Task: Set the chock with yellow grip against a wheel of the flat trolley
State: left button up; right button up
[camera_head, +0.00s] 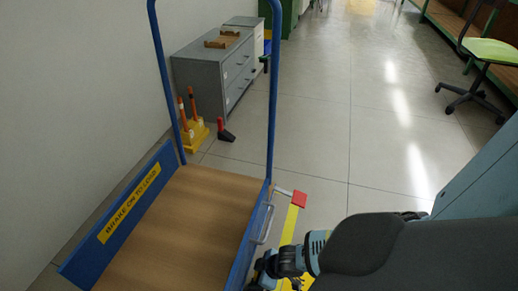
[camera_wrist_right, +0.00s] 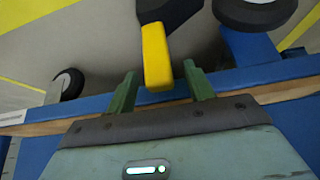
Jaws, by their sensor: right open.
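The flat trolley (camera_head: 170,225) has a wooden deck and blue frame. The chock's yellow grip (camera_wrist_right: 157,57) points back between the green fingers of my right gripper (camera_wrist_right: 161,88) in the wrist view. The fingers are open, with gaps on both sides of the grip. The chock's black body (camera_wrist_right: 166,10) is cut off at the top edge. A dark trolley wheel (camera_wrist_right: 255,12) is close on its right; I cannot tell whether they touch. Another wheel (camera_wrist_right: 68,85) is at the left. In the head view my right wrist is beside the trolley's right edge, and the chock is hidden. My left gripper is out of view.
A chock with a red grip (camera_head: 226,131) stands on the floor beyond the trolley. Orange posts on a yellow base (camera_head: 194,136) and a grey cabinet (camera_head: 215,72) are along the wall. A green chair (camera_head: 487,55) is far right. The middle floor is clear.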

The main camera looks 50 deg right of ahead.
grip_shut()
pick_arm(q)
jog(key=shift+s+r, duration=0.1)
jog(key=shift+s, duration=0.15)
pick_arm(e)
jog(key=shift+s+a, duration=0.1)
jog(key=shift+s+a, duration=0.2)
jog(key=shift+a, duration=0.2)
jog(key=shift+a+p, duration=0.3)
jog(key=shift+a, duration=0.05)
grip_release()
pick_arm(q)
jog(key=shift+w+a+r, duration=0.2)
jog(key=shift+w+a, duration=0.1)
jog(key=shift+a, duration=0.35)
pick_arm(e)
jog(key=shift+d, duration=0.1)
